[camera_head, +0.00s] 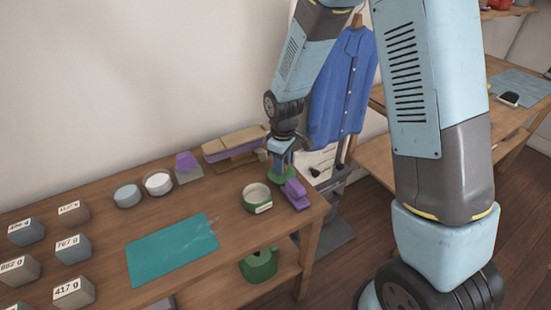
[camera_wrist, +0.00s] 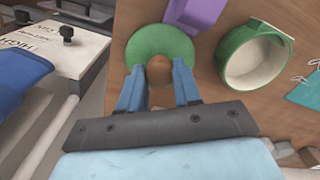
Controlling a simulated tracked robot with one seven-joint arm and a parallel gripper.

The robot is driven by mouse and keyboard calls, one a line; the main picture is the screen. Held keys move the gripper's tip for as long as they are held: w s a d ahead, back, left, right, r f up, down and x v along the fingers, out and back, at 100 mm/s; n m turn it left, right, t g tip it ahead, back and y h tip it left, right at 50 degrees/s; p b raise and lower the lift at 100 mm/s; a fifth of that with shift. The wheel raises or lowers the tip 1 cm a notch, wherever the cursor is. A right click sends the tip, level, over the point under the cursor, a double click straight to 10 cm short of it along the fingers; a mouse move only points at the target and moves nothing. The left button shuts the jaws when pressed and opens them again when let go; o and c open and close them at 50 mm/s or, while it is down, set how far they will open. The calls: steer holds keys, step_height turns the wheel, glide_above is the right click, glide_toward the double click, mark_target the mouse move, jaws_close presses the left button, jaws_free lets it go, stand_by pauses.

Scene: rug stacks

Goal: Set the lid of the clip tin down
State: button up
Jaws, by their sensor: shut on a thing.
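The lid is a green disc with a round brown knob, seen in the wrist view (camera_wrist: 148,36) and small in the head view (camera_head: 275,179). My gripper (camera_head: 282,167) is shut on the knob, one blue finger on each side in the wrist view (camera_wrist: 159,76). The lid is flat, near the back right corner of the wooden table; I cannot tell whether it touches the tabletop. The clip tin (camera_head: 250,204) is round and green with a pale inside. It stands open beside the lid and shows in the wrist view (camera_wrist: 227,70).
A purple object (camera_head: 296,194) lies close to the lid and tin. A teal mat (camera_head: 172,249) lies flat. Several labelled weights (camera_head: 73,249) are at left. A blue shirt (camera_head: 343,85) hangs beyond the table.

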steer(key=w+a, duration=0.2)
steer(key=w, duration=0.1)
steer(key=shift+w+a, duration=0.15)
steer(key=shift+w, duration=0.15)
steer(key=shift+s+f, duration=0.1)
steer(key=shift+f, duration=0.55)
steer(key=o, duration=0.9)
steer(key=shift+o, duration=0.2)
